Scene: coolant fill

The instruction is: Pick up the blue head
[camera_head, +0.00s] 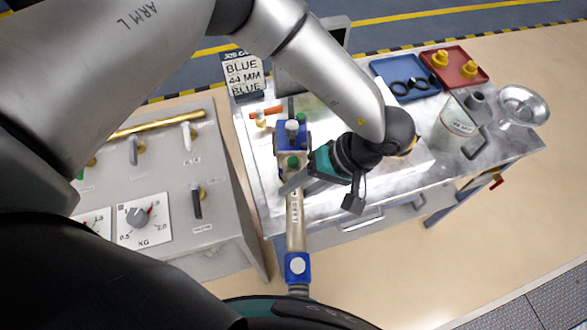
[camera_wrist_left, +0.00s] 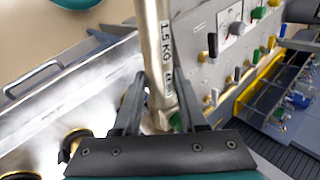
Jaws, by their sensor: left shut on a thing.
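The blue head (camera_head: 293,135) has a blue block with green and grey knobs on top. My left gripper (camera_head: 293,184) reaches in from the right and is shut on the tube just below the upper block. In the left wrist view the tube (camera_wrist_left: 155,45), marked "1.5 KG", passes between the two dark fingers (camera_wrist_left: 158,105). The blue blocks are not clear in that view. My right gripper is not in view.
A grey panel (camera_head: 225,215) with valves and a KG dial is at left. A "BLUE 44 MM" sign (camera_head: 243,76) stands behind. Blue tray (camera_head: 378,66), red tray (camera_head: 478,58), white jug (camera_head: 452,122) and metal bowl (camera_head: 540,107) stand at the bench's right.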

